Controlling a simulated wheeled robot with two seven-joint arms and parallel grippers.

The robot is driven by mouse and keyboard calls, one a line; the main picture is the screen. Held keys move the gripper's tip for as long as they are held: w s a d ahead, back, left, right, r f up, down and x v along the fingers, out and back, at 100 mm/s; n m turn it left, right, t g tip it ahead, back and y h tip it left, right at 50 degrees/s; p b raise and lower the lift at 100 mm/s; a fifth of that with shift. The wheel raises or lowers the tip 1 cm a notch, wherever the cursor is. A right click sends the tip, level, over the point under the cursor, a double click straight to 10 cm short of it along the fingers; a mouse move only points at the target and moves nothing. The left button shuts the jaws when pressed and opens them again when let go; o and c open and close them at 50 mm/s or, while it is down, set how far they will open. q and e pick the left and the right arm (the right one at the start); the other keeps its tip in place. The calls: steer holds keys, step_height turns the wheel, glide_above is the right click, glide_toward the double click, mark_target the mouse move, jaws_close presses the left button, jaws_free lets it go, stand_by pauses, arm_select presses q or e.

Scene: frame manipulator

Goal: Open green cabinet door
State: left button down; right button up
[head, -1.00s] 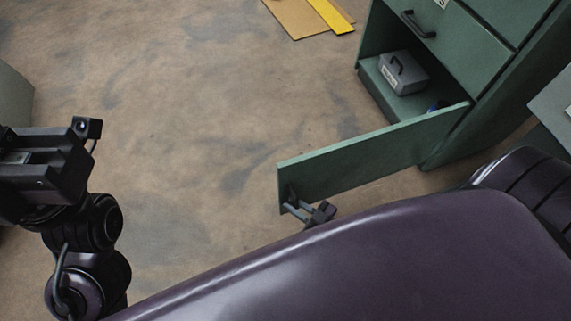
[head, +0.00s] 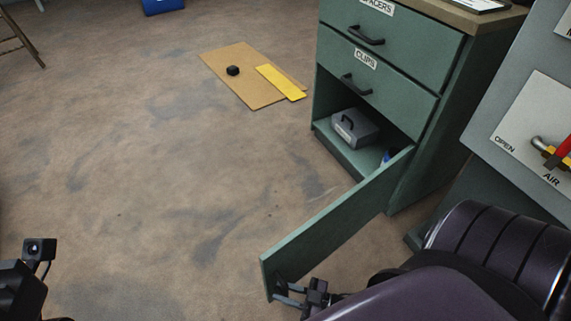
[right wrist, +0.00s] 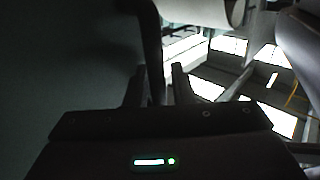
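The green cabinet (head: 398,110) stands at the right in the head view. Its lower door (head: 325,225) is swung wide out from the right side towards the lower left, so the lower compartment is exposed. My right gripper (head: 284,293) is at the door's free end, by its handle. In the right wrist view its two fingers (right wrist: 160,88) are apart, with a dark bar, seemingly the handle, between them and a narrow gap beside it. Dark lighting hides the exact contact. Only part of my left wrist shows at the lower left; its fingers are out of frame.
A grey case (head: 355,129) and a small blue item sit in the lower compartment. Two drawers with dark handles are shut above. A grey panel (head: 520,120) stands at the right. Cardboard (head: 235,75) and a yellow strip (head: 281,83) lie on otherwise open floor.

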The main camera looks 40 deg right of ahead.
steer(key=shift+o, duration=0.7)
steer(key=shift+d, duration=0.1)
steer(key=p+v, duration=0.1)
steer(key=v, duration=0.6)
steer(key=shift+s+d, duration=0.2)
steer(key=shift+s, duration=0.15)
